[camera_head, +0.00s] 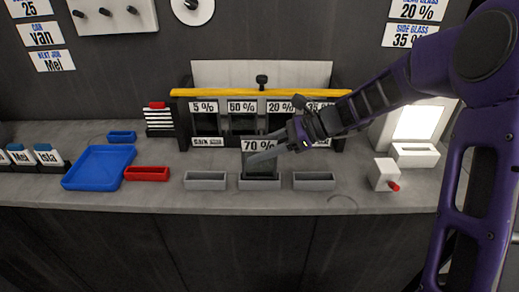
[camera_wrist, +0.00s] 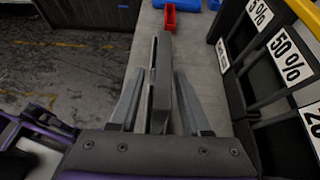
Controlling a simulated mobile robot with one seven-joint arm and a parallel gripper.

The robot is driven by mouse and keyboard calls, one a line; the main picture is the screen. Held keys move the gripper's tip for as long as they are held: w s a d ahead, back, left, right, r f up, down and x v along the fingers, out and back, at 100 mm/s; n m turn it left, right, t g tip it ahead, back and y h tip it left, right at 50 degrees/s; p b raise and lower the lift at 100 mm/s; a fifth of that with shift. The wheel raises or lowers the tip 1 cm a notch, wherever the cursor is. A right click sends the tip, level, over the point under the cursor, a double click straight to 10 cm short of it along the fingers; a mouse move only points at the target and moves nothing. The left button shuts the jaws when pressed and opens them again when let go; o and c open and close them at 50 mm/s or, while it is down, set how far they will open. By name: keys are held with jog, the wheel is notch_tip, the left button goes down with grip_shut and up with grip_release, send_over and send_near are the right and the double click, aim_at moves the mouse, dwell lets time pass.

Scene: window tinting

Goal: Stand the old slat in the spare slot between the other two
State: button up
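The slat (camera_head: 257,163), a dark upright panel with a white "70 %" label, stands at the middle grey slot tray (camera_head: 259,184). This tray lies between the left grey tray (camera_head: 205,180) and the right grey tray (camera_head: 315,181), which both look empty. In the wrist view the slat (camera_wrist: 161,75) stands edge-on between my gripper's two fingers (camera_wrist: 158,100). The fingers are apart, with a gap visible beside the slat. The slat's lower end in the tray is hard to make out.
A rack (camera_head: 183,125) of labelled tint panels with a yellow top bar (camera_head: 215,92) stands close behind. A red tray (camera_head: 147,173) and blue tray (camera_head: 90,180) lie left. A white block with a red knob (camera_head: 383,175) stands right. The front counter strip is clear.

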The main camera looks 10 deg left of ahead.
jog(key=shift+r, duration=0.2)
jog(key=p+v, duration=0.1)
jog(key=v, duration=1.1)
jog(key=shift+p, duration=0.3)
jog(key=shift+f, duration=0.15)
